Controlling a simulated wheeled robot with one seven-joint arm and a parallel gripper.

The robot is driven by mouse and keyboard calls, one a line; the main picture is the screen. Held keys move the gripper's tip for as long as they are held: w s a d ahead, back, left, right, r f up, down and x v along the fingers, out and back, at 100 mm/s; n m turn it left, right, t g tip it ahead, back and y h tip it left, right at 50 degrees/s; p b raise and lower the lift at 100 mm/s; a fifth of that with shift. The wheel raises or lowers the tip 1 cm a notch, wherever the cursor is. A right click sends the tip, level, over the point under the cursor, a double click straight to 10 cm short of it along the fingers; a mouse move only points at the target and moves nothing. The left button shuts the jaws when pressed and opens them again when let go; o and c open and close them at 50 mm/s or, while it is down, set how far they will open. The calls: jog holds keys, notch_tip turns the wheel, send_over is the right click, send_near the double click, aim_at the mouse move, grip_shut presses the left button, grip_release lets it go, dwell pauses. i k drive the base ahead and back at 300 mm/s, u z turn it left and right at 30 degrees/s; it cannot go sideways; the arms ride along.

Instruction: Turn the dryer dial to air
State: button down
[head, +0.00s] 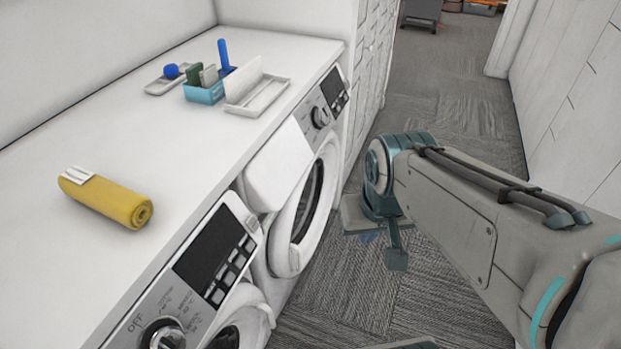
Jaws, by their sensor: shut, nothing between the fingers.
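Two white front-loading machines stand under the white counter. The near machine's silver dial (167,336) is at the bottom edge, partly cut off, with "OFF" and other small printing around it. The far machine's dial (320,116) sits beside a dark display. I cannot read an "air" mark or tell either pointer's setting, nor which machine is the dryer. My gripper (396,258) hangs low over the carpet, below my arm's elbow, right of the far machine's round door (301,217). It looks shut and empty, and touches neither dial. My arm hides part of it.
On the counter (140,130) lie a yellow rolled towel (105,198), a blue caddy (205,92), a white tray (257,96) and a small dish (167,84). Carpeted floor (440,115) is open toward the back; a white wall (575,110) bounds the right.

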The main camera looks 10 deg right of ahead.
aim_at(321, 116)
jog(key=z, duration=0.4)
jog(key=i, duration=0.9)
jog(key=u, duration=0.15)
